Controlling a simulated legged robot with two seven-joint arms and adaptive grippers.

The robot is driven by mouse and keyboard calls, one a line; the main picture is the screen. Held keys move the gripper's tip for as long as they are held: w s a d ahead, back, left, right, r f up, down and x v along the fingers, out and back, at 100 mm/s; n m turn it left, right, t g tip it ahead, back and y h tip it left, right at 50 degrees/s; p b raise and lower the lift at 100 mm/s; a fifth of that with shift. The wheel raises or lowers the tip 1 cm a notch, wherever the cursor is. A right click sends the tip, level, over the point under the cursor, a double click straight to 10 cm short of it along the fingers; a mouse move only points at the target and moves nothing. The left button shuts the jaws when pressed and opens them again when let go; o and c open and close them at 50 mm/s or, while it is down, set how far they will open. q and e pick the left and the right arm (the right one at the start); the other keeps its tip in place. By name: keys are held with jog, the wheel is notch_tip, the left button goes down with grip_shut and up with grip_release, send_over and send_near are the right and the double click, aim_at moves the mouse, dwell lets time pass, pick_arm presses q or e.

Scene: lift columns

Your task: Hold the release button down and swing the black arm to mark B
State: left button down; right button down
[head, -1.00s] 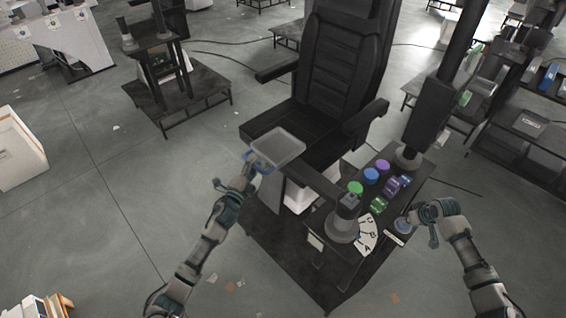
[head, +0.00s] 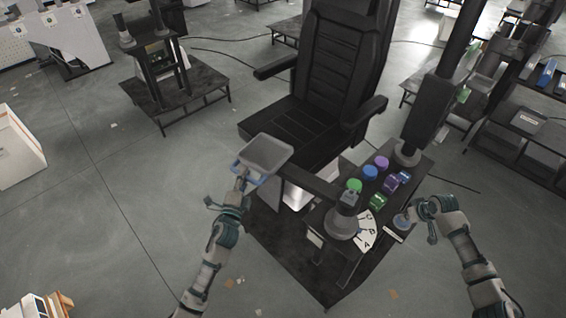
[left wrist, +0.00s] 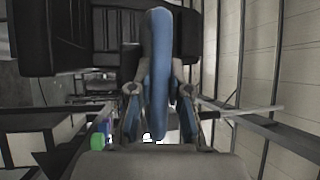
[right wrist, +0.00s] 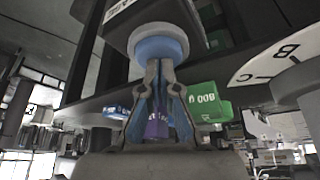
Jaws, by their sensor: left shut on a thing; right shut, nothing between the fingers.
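The black arm (head: 306,183) runs from a round grey pivot (head: 343,223) to a grey tray (head: 266,153) with a blue handle (head: 250,176) at its left end. My left gripper (head: 243,181) is shut on this handle, which stands upright between the fingers in the left wrist view (left wrist: 157,75). A white dial (head: 367,231) with letter marks C, B and A lies beside the pivot; I cannot tell which mark the arm points to. My right gripper (head: 411,214) is shut and empty, its fingertips at the round blue release button (right wrist: 160,48). I cannot tell how far it is pressed.
Green, blue and purple knobs (head: 370,173) and labelled blocks (head: 378,202) stand on the console behind the dial. A black seat (head: 290,128) is behind the arm. A dark post (head: 425,115) rises at the console's back right.

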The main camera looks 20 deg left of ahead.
jog(key=shift+s, duration=0.1)
pick_arm(q)
jog(key=s+d+n+g+y, duration=0.1)
jog(key=s+n+y, duration=0.2)
jog(key=s+y, duration=0.3)
jog(key=shift+s+d+f+n+g, duration=0.3)
jog(key=shift+s+d+n, duration=0.1)
jog(key=shift+s, duration=2.25)
